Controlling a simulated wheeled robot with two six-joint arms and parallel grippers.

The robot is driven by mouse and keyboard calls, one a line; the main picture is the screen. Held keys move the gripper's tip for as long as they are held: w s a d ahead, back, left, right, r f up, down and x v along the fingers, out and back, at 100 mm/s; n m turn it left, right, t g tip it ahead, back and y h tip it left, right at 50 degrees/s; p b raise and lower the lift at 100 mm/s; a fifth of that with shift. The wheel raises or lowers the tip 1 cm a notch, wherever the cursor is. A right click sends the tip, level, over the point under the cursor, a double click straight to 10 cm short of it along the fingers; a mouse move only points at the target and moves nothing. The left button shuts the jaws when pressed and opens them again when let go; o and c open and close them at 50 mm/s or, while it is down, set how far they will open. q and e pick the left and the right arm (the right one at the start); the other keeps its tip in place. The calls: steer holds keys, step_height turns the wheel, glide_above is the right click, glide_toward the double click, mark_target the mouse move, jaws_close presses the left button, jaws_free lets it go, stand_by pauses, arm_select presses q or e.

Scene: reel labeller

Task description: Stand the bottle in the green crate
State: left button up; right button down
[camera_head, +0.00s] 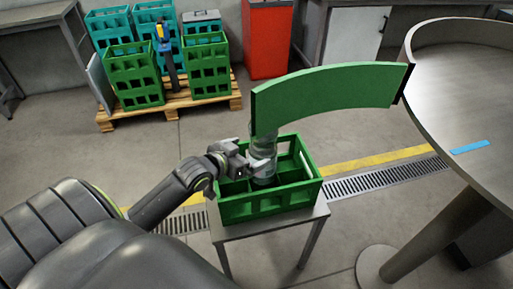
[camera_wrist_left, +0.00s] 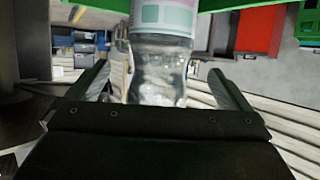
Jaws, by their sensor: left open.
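The clear bottle (camera_head: 263,158) is upright inside the green crate (camera_head: 270,206), toward its left rear part. Its upper part is hidden behind a green curved panel in the head view. The bottle also shows in the left wrist view (camera_wrist_left: 160,70), with a pale pink and green label at the top of the picture. My left gripper (camera_head: 258,165) is open, with its fingers on either side of the bottle; in the wrist view a gap shows at each side. Whether the bottle's base rests on the crate floor is hidden. My right gripper is not in view.
The crate stands on a small grey table (camera_head: 268,229). The green curved panel (camera_head: 330,92) hangs over the crate's rear. A round metal table (camera_head: 470,80) is at the right. Several crates stand on a pallet (camera_head: 172,108) behind. A red cabinet (camera_head: 267,40) is beyond.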

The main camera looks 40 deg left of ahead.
arm_select(q)
steer(key=v, duration=0.6)
steer(key=shift+p, duration=0.3)
steer(key=shift+s+r, duration=0.1)
steer(key=shift+s, duration=0.05)
